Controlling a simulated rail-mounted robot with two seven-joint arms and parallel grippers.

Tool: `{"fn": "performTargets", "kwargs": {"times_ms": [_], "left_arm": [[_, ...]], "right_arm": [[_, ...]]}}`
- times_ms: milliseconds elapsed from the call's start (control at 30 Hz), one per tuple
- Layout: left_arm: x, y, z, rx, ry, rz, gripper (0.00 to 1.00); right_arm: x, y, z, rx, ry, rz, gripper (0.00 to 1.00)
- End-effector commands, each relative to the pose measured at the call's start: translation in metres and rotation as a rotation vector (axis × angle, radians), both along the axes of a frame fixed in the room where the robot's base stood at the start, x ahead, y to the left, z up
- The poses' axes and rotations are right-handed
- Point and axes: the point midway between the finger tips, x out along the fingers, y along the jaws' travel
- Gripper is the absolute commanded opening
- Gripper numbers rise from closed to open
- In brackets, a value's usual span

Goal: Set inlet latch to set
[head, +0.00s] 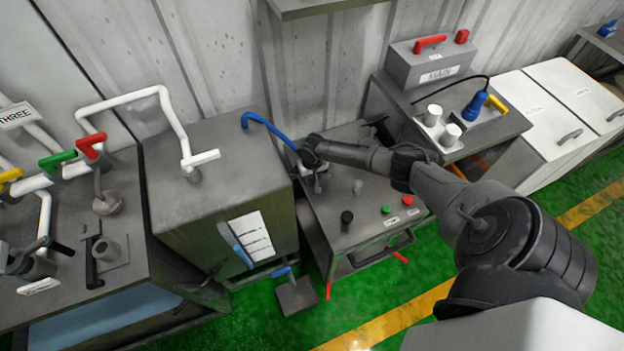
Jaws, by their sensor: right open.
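My right arm reaches in from the right over a grey control cabinet (340,222). My right gripper (312,168) is open at the cabinet's back left corner, beside the end of a blue curved pipe (265,124). A small metal fitting (320,186) sits just below the gripper; whether the fingers touch it I cannot tell. The gripper hides part of that corner. No part is legibly marked as the inlet latch. The cabinet top also carries a black knob (346,217), a green button (386,209) and a red button (407,200). My left gripper is not in view.
A large grey box (215,185) with a white pipe (165,105) stands left of the cabinet. A bench with coloured valve handles (92,143) is further left. A side bench (500,125) with a blue tool (474,106) stands behind my arm.

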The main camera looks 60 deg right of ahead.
Motion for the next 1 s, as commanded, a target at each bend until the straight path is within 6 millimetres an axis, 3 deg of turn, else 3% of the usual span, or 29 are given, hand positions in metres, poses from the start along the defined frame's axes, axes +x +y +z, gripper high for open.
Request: {"fn": "performTargets", "kwargs": {"times_ms": [467, 900, 1000], "left_arm": [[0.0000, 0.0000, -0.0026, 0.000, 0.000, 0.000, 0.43], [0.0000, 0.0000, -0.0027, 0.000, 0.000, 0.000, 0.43], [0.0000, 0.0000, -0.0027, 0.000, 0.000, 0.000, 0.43]], "right_arm": [[0.0002, 0.0004, -0.0093, 0.000, 0.000, 0.001, 0.43], [0.0001, 0.0003, -0.0092, 0.000, 0.000, 0.000, 0.02], [0.0001, 0.0002, -0.0091, 0.000, 0.000, 0.000, 0.00]]}}
